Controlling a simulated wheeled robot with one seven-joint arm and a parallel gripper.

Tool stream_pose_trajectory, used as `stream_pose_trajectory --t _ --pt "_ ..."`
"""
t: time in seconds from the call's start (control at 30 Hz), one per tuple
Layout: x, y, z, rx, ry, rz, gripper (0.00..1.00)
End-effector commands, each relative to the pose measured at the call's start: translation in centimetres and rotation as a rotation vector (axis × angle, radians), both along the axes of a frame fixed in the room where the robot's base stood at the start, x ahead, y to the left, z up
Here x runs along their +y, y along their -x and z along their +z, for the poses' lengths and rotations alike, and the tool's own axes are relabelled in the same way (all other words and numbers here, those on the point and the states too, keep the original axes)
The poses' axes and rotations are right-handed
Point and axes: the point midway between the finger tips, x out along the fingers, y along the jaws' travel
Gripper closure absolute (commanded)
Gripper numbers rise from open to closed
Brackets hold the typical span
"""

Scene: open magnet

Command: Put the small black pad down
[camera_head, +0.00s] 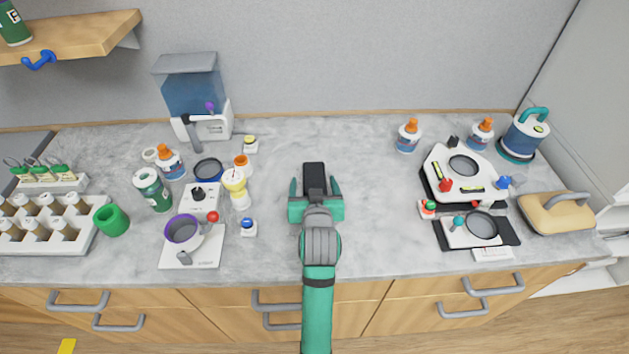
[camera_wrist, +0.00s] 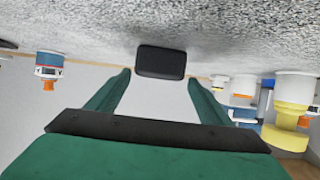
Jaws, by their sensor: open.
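The small black pad (camera_head: 314,173) lies on the marble counter near its middle in the head view. My gripper (camera_head: 315,187) is green, with its fingers spread at the left and right of the pad's near end. In the wrist view the pad (camera_wrist: 161,62) shows beyond the fingertips of my gripper (camera_wrist: 158,80), with a gap between it and each finger. The gripper is open and holds nothing. The near end of the pad is partly hidden by the gripper in the head view.
The counter (camera_head: 340,140) is clear around the pad. To the right are a white device (camera_head: 440,165) and an orange-capped bottle (camera_head: 408,138).

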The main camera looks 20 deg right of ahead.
Motion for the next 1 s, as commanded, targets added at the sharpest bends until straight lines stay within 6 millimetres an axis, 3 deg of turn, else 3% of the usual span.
stream_pose_trajectory --t 0.3,0.57,0.77,1.0 --pt "-1.4 -3.4 -1.5 0.0 -0.003 -0.002 0.27" --pt "-1.5 -3.6 -1.6 0.0 -0.001 -0.003 0.27" --pt "-1.5 -3.6 -1.6 0.0 -0.001 -0.003 0.7" --pt "-1.4 -3.6 -1.6 0.0 -0.001 -0.003 0.74"
